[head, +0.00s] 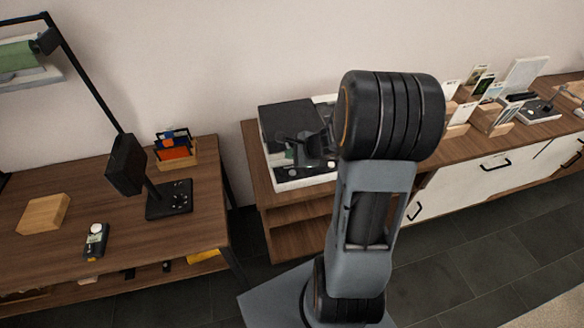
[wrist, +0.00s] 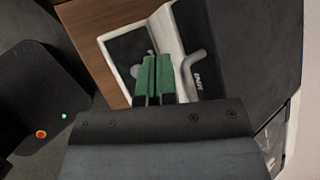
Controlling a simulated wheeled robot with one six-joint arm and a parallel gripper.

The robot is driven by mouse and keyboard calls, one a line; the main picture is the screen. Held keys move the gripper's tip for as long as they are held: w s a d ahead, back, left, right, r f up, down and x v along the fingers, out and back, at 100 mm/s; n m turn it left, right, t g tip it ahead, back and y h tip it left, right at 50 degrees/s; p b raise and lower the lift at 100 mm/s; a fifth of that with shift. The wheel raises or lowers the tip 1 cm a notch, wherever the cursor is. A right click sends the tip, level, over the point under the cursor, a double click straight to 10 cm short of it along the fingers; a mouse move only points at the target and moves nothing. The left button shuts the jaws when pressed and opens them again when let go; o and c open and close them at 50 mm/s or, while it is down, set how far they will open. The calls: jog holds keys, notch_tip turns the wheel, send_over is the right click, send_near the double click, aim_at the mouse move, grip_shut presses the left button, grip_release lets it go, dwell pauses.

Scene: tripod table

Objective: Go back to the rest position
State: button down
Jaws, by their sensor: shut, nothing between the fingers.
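My gripper (wrist: 150,58) shows in the wrist view with its two green fingers side by side, shut and empty. They point at a white-framed device (wrist: 113,42) with a dark panel and a grey curved handle (wrist: 194,68). I cannot tell whether the fingertips touch it. In the head view my arm rises in the middle and bends left, and my gripper (head: 312,152) is over the front of the same device, a black box (head: 288,120) with a white base (head: 305,182). The upper arm hides the device's right side.
The device stands on a wooden cabinet (head: 250,150). To the left, a wooden desk (head: 130,225) holds a black lamp (head: 128,163), a wood block (head: 44,213), a small dark device (head: 96,241) and a card holder (head: 176,153). Card stands (head: 505,118) are at the right. Grey floor (head: 450,245) is open in front.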

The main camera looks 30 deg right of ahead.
jog(key=shift+r, duration=0.45)
jog(key=s+a+r+n+g+h, duration=0.2)
jog(key=s+a+r+n, duration=0.2)
jog(key=s+n, duration=0.3)
jog(key=s+a+r+n+g+h, duration=0.2)
jog(key=s+a+r+n, duration=0.3)
jog(key=n, duration=0.9)
jog(key=shift+s+a+r+h, duration=0.3)
jog(key=shift+s+r, duration=0.75)
jog(key=shift+s, duration=0.7)
